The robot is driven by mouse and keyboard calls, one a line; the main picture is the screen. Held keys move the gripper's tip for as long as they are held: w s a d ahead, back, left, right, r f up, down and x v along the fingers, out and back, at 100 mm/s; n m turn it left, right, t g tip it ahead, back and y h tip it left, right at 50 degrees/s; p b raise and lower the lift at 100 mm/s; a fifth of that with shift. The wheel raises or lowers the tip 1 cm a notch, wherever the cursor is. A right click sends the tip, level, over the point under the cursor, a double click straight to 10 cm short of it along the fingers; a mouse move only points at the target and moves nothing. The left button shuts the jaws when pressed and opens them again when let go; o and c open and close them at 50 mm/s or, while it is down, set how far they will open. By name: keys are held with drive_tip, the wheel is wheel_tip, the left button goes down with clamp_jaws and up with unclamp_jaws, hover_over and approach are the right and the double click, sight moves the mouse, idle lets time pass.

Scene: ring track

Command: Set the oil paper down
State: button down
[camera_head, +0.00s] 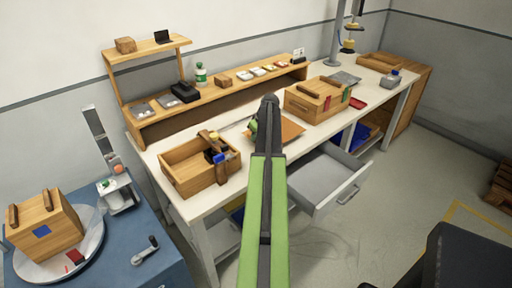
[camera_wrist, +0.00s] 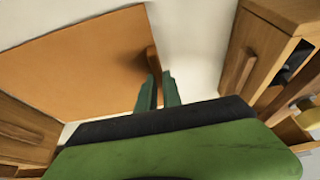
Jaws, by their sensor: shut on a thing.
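The oil paper is an orange-brown sheet (camera_head: 288,130) over the middle of the workbench, partly hidden behind my arm in the head view. In the wrist view the sheet (camera_wrist: 75,65) fills the upper left, with a darker brown raised strip at its right edge. My gripper (camera_head: 254,126) is at the left side of the sheet in the head view. Its green fingers (camera_wrist: 159,82) are close together in the wrist view, shut on that strip. The sheet looks level and close to the bench top; I cannot tell whether it touches.
A drawer (camera_head: 325,178) stands open below the bench front. A shelf (camera_head: 225,98) with small items runs along the back.

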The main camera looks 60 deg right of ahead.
drive_tip(key=shift+f+b, duration=2.15)
drive_tip(key=shift+f, duration=0.05)
drive_tip(key=c, duration=1.5)
unclamp_jaws()
drive_tip(key=shift+r, duration=0.1)
drive_tip(key=p+v, duration=1.1)
drive_tip(key=shift+r, duration=0.35)
drive_tip(key=shift+s+a+r+p, duration=0.1)
drive_tip(key=shift+s+r+p, duration=0.15)
drive_tip(key=shift+r+p, duration=0.1)
drive_tip(key=shift+f, duration=0.1)
